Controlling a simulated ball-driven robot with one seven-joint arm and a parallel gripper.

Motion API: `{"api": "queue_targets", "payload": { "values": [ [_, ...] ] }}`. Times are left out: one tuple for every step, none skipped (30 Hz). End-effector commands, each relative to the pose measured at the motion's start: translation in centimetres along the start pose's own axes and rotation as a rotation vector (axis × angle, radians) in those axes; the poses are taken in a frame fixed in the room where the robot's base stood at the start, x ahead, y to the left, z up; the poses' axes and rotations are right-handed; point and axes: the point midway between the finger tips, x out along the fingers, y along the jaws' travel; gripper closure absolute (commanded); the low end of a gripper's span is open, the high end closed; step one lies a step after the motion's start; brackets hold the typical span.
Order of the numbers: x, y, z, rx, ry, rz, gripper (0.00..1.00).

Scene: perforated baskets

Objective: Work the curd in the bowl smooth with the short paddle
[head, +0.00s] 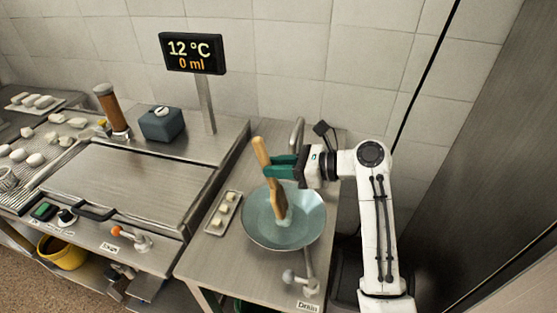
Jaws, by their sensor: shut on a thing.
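My gripper (285,167) reaches in from the right, its green fingers shut on the wooden paddle (261,157). The paddle stands nearly upright, tilted a little, with its top above the fingers and its lower end down in the bowl. The bowl (258,228) is wide, round and pale blue-grey, and sits on the steel counter. Pale curd (285,219) shows around the paddle's lower end. Its texture is too small to tell.
A small tray (223,213) with several pale pieces lies left of the bowl. A tap (297,133) stands behind it. A lever marked Drain (301,281) is in front. A display (192,53) reads 12 °C and 0 ml. A closed steel lid (130,180) lies further left.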

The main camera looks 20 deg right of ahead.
Motion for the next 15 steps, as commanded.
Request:
{"api": "queue_targets", "payload": {
  "values": [
    [-0.05,0.17,0.23,0.000,0.000,0.001,1.00],
    [-0.05,0.23,0.24,-0.001,-0.001,0.001,1.00],
    [-0.05,0.29,0.24,-0.001,-0.001,0.000,1.00],
    [-0.05,0.32,0.22,-0.001,-0.001,0.000,1.00],
    [-0.04,0.33,0.21,-0.001,-0.001,0.000,1.00],
    [-0.03,0.30,0.19,-0.002,-0.001,0.000,1.00],
    [-0.03,0.27,0.18,-0.002,-0.002,0.000,1.00],
    [-0.03,0.21,0.17,-0.002,-0.002,0.000,1.00],
    [-0.03,0.11,0.18,-0.002,-0.002,0.000,1.00],
    [-0.03,0.03,0.18,-0.002,-0.002,-0.001,1.00],
    [-0.03,-0.07,0.18,-0.002,-0.002,-0.001,1.00],
    [-0.02,-0.23,0.16,-0.001,-0.002,-0.001,1.00],
    [-0.01,-0.35,0.14,0.000,-0.002,-0.001,1.00],
    [0.01,-0.48,0.12,0.000,-0.002,-0.001,1.00],
    [0.02,-0.64,0.12,0.000,-0.002,-0.001,1.00]
  ]
}}
